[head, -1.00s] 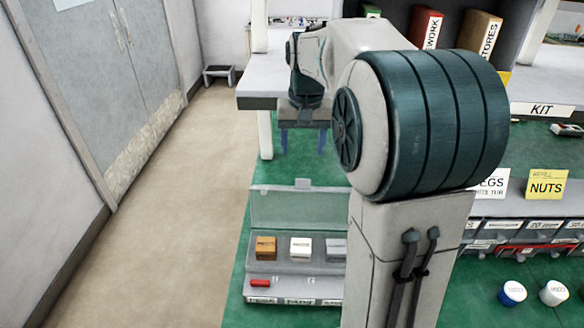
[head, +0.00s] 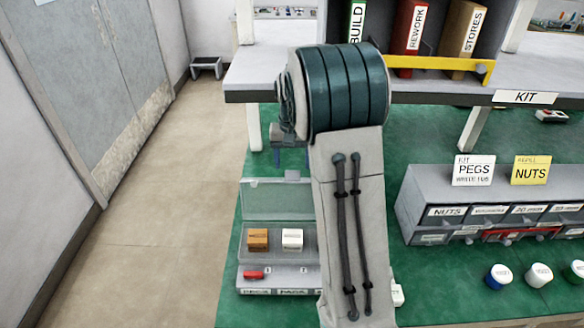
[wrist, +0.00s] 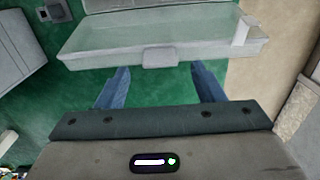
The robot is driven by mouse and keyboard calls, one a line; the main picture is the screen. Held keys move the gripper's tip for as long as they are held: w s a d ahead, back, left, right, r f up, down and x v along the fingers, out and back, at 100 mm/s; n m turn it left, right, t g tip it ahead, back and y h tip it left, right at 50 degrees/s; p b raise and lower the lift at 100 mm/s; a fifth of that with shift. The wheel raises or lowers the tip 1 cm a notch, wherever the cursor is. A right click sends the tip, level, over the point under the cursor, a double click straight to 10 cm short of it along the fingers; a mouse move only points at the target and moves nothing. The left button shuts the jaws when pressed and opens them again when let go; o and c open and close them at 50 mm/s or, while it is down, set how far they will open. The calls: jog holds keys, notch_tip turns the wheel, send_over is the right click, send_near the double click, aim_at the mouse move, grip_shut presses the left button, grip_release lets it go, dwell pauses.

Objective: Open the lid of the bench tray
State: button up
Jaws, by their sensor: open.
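The bench tray (head: 281,276) stands on the green bench at the lower left of the head view. Its see-through lid (head: 275,203) is at the back, behind an orange block and a white block, with a grey tab (head: 292,175) on its far edge. In the wrist view the lid (wrist: 150,27) fills the top, with its tab (wrist: 160,58) at the near edge. My gripper (wrist: 160,86) is open and empty, its blue fingers apart on either side of the tab and short of it. In the head view my gripper (head: 291,158) is partly hidden behind my arm.
A shelf (head: 250,87) with binders stands behind my arm. A grey drawer rack (head: 425,195) with PEGS and NUTS signs is to the right, with several round containers before it. Open floor (head: 165,200) lies left of the bench.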

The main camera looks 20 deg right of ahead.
aim_at(292, 171)
jog(key=shift+f, duration=1.8)
